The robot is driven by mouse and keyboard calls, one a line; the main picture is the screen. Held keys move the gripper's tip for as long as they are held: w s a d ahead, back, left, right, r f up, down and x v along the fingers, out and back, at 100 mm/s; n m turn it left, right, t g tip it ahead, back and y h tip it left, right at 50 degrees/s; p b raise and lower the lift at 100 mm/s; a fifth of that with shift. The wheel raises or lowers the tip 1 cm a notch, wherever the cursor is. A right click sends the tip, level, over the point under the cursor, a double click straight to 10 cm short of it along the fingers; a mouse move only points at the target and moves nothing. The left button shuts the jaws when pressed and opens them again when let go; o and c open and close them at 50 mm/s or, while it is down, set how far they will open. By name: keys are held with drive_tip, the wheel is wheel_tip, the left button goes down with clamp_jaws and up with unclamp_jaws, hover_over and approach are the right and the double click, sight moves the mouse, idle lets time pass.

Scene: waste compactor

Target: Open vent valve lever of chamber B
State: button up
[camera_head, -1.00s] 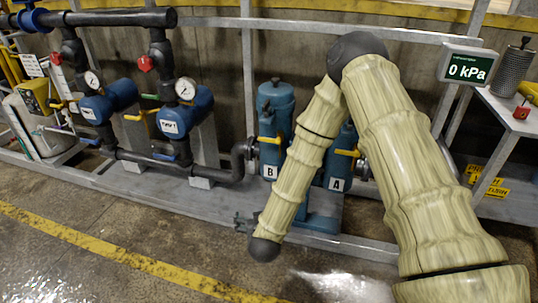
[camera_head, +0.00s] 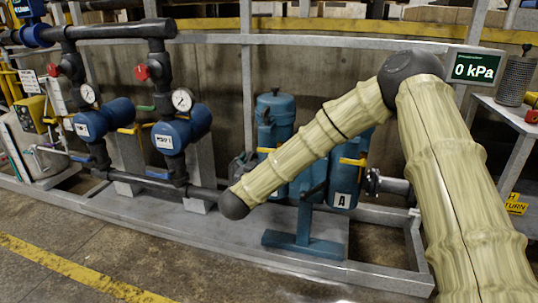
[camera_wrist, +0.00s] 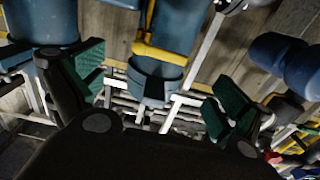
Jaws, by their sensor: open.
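In the head view, the chamber B vessel (camera_head: 275,112) is a blue cylinder left of chamber A (camera_head: 345,178), partly hidden by my arm. Its label is hidden. A bit of its yellow lever (camera_head: 265,149) shows beside my arm. In the wrist view, my gripper (camera_wrist: 152,92) is open and empty, with green pads spread wide. A blue cylinder (camera_wrist: 157,72) with a yellow lever (camera_wrist: 160,53) shows beyond the gap between the fingers. It appears to be chamber B. I see no contact with the lever. My gripper cannot be made out in the head view.
Chamber A has its own yellow lever (camera_head: 353,162). Blue pumps (camera_head: 182,128) with gauges and black pipes stand left. A grey frame rail (camera_head: 330,40) runs behind. A display (camera_head: 474,67) reads 0 kPa. The floor in front is clear.

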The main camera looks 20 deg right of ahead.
sight(269, 151)
drive_tip(key=b+x, duration=0.2)
drive_tip(key=x, duration=0.7)
drive_tip(key=shift+f, duration=0.1)
drive_tip(key=c, duration=1.4)
